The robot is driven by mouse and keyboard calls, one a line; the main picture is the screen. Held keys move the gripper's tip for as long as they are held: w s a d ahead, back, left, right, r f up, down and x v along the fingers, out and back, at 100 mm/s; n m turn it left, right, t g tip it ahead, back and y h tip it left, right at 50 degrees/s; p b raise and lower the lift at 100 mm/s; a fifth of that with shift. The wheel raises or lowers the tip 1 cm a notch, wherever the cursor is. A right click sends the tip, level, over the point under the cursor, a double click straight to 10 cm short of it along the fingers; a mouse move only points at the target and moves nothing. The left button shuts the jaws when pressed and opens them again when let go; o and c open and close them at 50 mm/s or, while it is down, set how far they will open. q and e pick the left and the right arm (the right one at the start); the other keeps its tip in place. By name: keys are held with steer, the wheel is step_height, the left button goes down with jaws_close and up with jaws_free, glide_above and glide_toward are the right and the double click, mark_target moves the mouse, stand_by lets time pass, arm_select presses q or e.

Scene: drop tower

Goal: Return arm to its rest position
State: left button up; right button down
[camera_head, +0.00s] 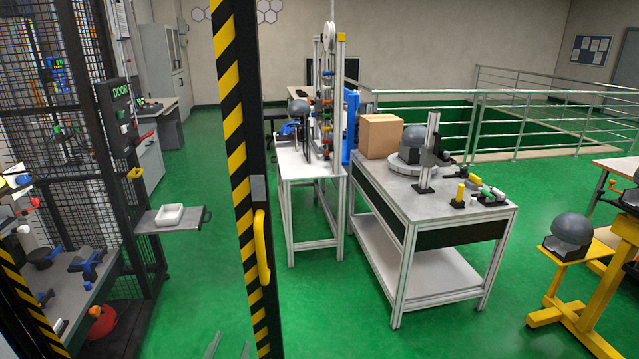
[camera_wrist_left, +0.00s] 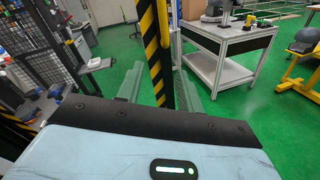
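My left gripper (camera_head: 229,342) shows only at the bottom edge of the head view, as two thin grey-green fingers with a gap between them. In the left wrist view the gripper (camera_wrist_left: 160,80) has its two fingers spread apart. Nothing is held between them; only green floor and part of a striped post show there. The rest of my left arm is out of the head view. My right gripper and right arm are in neither view.
A yellow-black striped post (camera_head: 240,150) with a yellow handle (camera_head: 262,248) stands close ahead. A mesh cage (camera_head: 75,120) and a shelf (camera_head: 188,220) with a white tray (camera_head: 171,215) are left. A workbench (camera_head: 440,217) and yellow stand (camera_head: 560,285) are right. Green floor between is clear.

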arm_select(q)
steer(key=s+a+f+n+g, duration=0.3)
steer(key=f+n, duration=0.4)
steer(key=f, duration=0.1)
steer(key=s+a+f+n+g, duration=0.3)
steer(key=a+f+n, duration=0.1)
steer(key=f+n, duration=0.45)
steer(key=s+a+f+n+g, duration=0.3)
steer(key=s+a+f+n, duration=0.9)
steer(key=n, duration=0.6)
steer(key=s+d+n+t, duration=0.1)
steer(key=d+n, duration=0.4)
steer(key=d, duration=0.8)
steer(key=shift+s+r+h, duration=0.15)
steer(key=shift+s+h, duration=0.15)
steer(key=shift+s, duration=0.05)
